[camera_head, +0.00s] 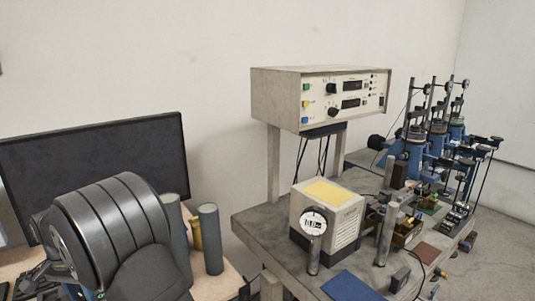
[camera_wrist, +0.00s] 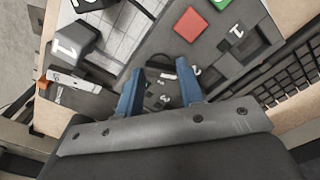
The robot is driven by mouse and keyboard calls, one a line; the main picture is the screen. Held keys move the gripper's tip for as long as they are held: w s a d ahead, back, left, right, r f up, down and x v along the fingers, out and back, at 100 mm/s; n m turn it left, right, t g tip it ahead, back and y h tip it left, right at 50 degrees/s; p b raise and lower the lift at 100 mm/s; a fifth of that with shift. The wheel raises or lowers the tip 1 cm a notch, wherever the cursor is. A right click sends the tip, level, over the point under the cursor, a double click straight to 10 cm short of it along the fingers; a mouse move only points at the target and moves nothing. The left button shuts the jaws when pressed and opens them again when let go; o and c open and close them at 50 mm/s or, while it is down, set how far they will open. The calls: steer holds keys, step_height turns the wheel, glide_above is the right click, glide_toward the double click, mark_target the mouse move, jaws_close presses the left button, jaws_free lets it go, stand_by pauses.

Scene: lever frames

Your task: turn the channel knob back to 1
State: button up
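In the wrist view my gripper (camera_wrist: 159,67) has two blue fingers spread apart, with nothing clasped between them. Between and beyond the fingers is a dark face (camera_wrist: 161,88) with small pale marks, perhaps numerals; I cannot tell whether it is the channel knob, or its setting. My gripper is hidden there.
The wrist view shows a red square (camera_wrist: 190,25), a pale gridded panel (camera_wrist: 121,31) and a keyboard-like strip (camera_wrist: 283,80) close to the fingers. In the head view, a dark monitor (camera_head: 105,150), grey cylinders (camera_head: 210,240), a yellow-topped meter (camera_head: 327,222) and blue lever frames (camera_head: 415,148) crowd the benches.

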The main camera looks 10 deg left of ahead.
mark_target(84, 298)
steer(key=shift+r, duration=0.1)
steer(key=shift+a+r+n, duration=0.1)
steer(key=shift+r+n, duration=0.2)
steer(key=shift+r, duration=0.05)
step_height(84, 298, up, 16)
steer(key=d+n, duration=0.1)
steer(key=n, duration=1.1)
step_height(84, 298, down, 17)
steer(key=shift+s, duration=0.15)
jaws_close()
